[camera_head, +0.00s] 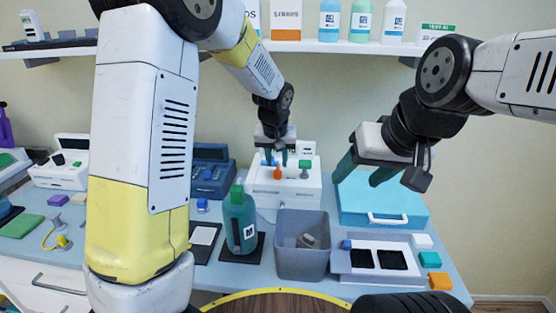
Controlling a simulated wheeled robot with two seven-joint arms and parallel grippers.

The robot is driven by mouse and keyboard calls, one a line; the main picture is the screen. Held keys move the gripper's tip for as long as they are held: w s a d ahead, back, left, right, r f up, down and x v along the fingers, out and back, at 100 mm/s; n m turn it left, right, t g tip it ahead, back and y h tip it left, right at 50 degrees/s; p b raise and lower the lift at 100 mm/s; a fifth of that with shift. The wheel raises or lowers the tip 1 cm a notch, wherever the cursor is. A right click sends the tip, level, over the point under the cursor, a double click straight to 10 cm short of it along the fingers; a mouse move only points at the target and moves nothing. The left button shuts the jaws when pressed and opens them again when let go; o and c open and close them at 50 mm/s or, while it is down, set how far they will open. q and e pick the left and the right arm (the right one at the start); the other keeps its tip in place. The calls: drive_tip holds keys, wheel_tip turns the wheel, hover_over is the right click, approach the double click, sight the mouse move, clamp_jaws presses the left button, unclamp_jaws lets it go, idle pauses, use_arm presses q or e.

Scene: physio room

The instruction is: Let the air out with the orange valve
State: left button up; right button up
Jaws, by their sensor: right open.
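The orange valve (278,174) stands upright on the front part of a white box-shaped device (295,193) on the table. A green knob (304,165) sits to its right on the same device. My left gripper (276,159) points down just above the orange valve, its two dark green fingers apart with a narrow gap. I cannot tell whether the fingertips touch the valve. My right gripper (366,174) is open and empty, in front of and above the blue case, to the right of the device.
A grey bin (301,262) and a green bottle (240,222) stand in front of the device. A blue case (405,203) lies to the right. A tray with black pads (345,276) is at the front right. A shelf (340,48) with bottles runs above. My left arm hides part of the table.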

use_arm(q)
drive_tip(key=v, duration=0.5)
drive_tip(key=s+a+r+h, duration=0.1)
drive_tip(key=s+a+r, duration=0.35)
drive_tip(key=s, duration=0.25)
drive_tip(key=s+a+r, duration=0.4)
drive_tip(key=s+a, duration=0.1)
drive_tip(key=s, duration=0.1)
drive_tip(key=s+a+t, duration=0.1)
drive_tip(key=s+a, duration=0.2)
drive_tip(key=s, duration=1)
drive_tip(key=shift+s+a+r+t+h, duration=0.2)
drive_tip(key=shift+t+h, duration=0.1)
drive_tip(key=shift+h, duration=0.1)
